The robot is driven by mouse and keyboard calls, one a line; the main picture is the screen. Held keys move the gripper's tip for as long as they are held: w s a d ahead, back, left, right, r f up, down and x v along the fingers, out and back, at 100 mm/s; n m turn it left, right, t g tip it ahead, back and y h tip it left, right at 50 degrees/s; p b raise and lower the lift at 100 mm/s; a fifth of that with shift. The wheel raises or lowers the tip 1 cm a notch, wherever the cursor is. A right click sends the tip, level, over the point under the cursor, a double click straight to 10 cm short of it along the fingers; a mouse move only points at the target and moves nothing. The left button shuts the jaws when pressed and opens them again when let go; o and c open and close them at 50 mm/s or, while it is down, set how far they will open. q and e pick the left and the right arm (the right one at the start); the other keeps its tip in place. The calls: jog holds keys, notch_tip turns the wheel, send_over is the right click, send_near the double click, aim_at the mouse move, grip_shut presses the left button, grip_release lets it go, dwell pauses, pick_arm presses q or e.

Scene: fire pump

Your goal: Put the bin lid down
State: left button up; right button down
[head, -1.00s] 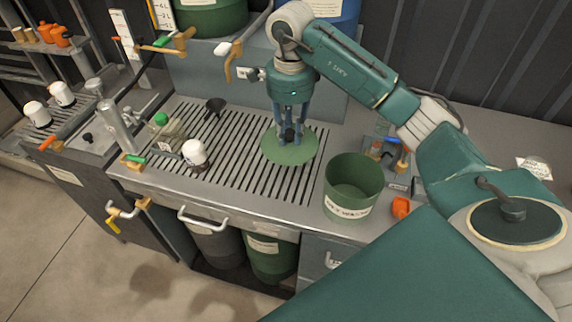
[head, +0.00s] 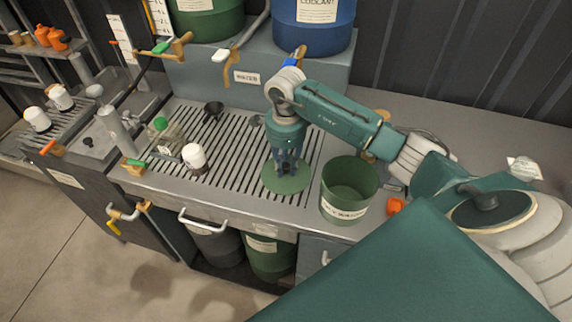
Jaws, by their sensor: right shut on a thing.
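The bin lid (head: 298,184) is a round green disc on or just above the slotted drain grate, left of the bin. My right gripper (head: 286,167) points down over the lid's middle and is shut on its dark knob, which the fingers partly hide. Whether the lid touches the grate I cannot tell. The green bin (head: 349,192) stands open and upright on the counter, with a white label on its front. My left gripper is not in view.
A white-capped bottle (head: 194,157) and a black funnel (head: 213,110) stand on the slotted grate (head: 236,160). An orange object (head: 396,206) lies right of the bin. Green and blue drums (head: 314,22) stand on the ledge behind.

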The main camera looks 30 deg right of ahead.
aim_at(286, 165)
jog(key=shift+f, duration=0.1)
jog(key=c, duration=1.5)
grip_release()
jog(key=shift+c, duration=0.2)
jog(key=shift+w+r, duration=0.1)
jog(key=shift+r, duration=0.3)
notch_tip(286, 165, up, 12)
jog(key=b, duration=0.3)
jog(key=shift+f+b, duration=0.25)
jog(key=shift+b, duration=0.05)
